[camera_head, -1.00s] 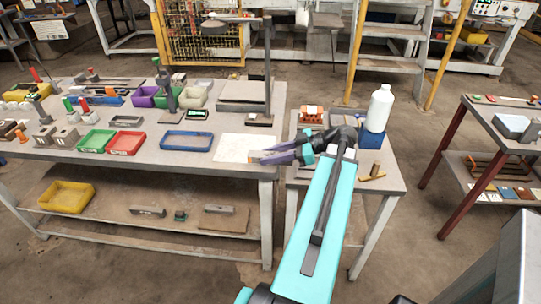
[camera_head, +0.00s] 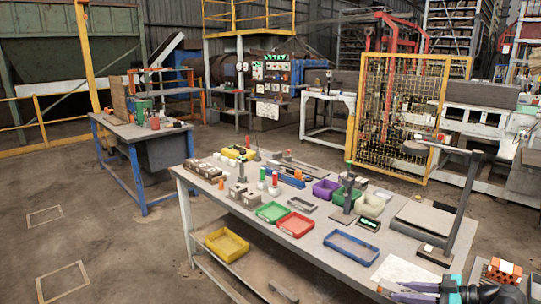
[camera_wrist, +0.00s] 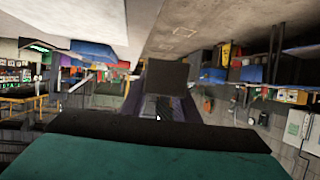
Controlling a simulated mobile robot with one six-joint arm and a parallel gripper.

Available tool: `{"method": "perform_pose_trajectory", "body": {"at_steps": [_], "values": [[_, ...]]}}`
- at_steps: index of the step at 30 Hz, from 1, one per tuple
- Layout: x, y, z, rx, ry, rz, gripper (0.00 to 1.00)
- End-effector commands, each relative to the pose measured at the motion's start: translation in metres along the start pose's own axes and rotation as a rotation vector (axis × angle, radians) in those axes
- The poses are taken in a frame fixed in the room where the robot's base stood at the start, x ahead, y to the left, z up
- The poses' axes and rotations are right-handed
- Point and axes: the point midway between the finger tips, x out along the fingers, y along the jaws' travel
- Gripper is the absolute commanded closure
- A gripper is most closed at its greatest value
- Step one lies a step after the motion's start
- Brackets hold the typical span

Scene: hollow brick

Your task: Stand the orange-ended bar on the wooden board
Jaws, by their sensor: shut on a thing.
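My gripper (camera_head: 394,291) is at the bottom right in the head view, beside the white sheet. Its purple jaws are shut on a dark, square-faced block (camera_wrist: 167,75), seen end-on in the wrist view. No orange end shows on the block, so I cannot tell whether it is the orange-ended bar. A small orange-topped piece (camera_head: 221,185) stands on the left part of the grey workbench. I cannot make out the wooden board for certain; a brown upright panel (camera_head: 116,97) stands on the blue-legged table at the back left.
The grey workbench (camera_head: 310,262) carries a green tray (camera_head: 272,212), a red tray (camera_head: 296,224), a blue tray (camera_head: 351,247) and a lamp-like stand (camera_head: 462,210). An orange hollow brick (camera_head: 503,270) is near my gripper. The floor at left is clear.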

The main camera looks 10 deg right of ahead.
Motion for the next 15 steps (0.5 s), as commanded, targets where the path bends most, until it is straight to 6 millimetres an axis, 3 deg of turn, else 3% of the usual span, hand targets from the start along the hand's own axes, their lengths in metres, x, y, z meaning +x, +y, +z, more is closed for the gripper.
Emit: {"method": "perform_pose_trajectory", "body": {"at_steps": [15], "values": [[0.104,-0.030,-0.043,-0.079,0.001,-0.181,1.00]]}}
